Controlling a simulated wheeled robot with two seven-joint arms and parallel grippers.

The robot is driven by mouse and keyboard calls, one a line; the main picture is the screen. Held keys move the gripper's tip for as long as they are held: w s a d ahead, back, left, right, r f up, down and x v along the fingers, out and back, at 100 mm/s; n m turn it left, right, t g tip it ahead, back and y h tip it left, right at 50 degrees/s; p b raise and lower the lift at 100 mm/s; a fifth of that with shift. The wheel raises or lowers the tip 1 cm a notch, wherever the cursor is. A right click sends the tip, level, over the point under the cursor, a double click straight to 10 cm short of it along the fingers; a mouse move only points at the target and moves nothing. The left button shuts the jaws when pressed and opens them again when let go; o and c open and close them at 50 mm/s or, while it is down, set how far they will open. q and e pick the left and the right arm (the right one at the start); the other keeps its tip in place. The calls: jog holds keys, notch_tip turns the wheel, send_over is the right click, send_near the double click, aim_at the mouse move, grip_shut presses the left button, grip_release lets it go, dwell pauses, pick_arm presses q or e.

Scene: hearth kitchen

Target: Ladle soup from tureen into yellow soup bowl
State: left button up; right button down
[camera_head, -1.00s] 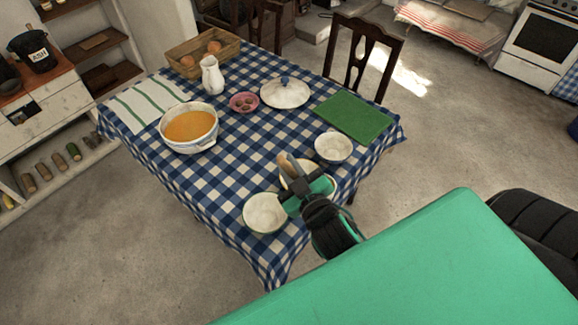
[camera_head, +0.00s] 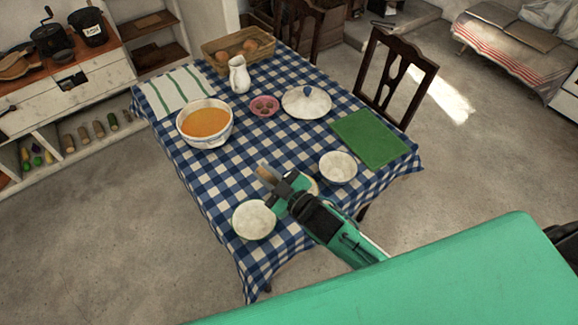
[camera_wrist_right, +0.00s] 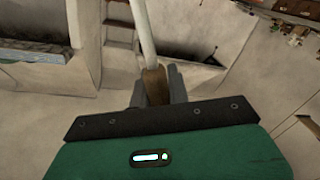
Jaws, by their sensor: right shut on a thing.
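The white tureen (camera_head: 218,137) with orange soup (camera_head: 205,122) stands on the table's left side. My right gripper (camera_head: 275,180) is in front of the table's near part, far from the tureen. It is shut on a wooden handle (camera_head: 266,172), likely the ladle's; in the right wrist view, the handle (camera_wrist_right: 155,84) leads to a pale shaft (camera_wrist_right: 142,28). The ladle's head is out of sight. A bowl with a yellowish rim (camera_head: 314,187) is mostly hidden behind my gripper; I cannot be sure it is the yellow one. My left gripper is not in view.
Two pale bowls, one left (camera_head: 254,220) and one right (camera_head: 338,168), flank my gripper. A blue-knobbed lid (camera_head: 306,102), pink bowl (camera_head: 264,106), white jug (camera_head: 239,74), basket (camera_head: 226,48) and green mat (camera_head: 369,138) occupy the checked table (camera_head: 190,170). Its middle is clear.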

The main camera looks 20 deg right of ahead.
jog(key=shift+w+a+f+n+g+y+b, duration=0.55)
jog(key=shift+f+n+y+b, duration=0.2)
jog(key=shift+f, duration=1.25)
jog(key=shift+w+d+r+m+p, duration=0.6)
jog(key=shift+w+d+r+m, duration=0.65)
jog(key=shift+w+d+m, duration=1.3)
pick_arm(q)
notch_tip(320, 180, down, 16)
jog(key=b, duration=1.6)
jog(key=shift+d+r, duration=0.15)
pick_arm(e)
jog(key=w+d+f+m, duration=0.4)
jog(key=d+m, duration=0.3)
jog(key=w+d+f+m, duration=0.4)
jog(key=d+m, duration=0.3)
jog(key=shift+w+m, duration=0.15)
jog(key=shift+m, duration=0.25)
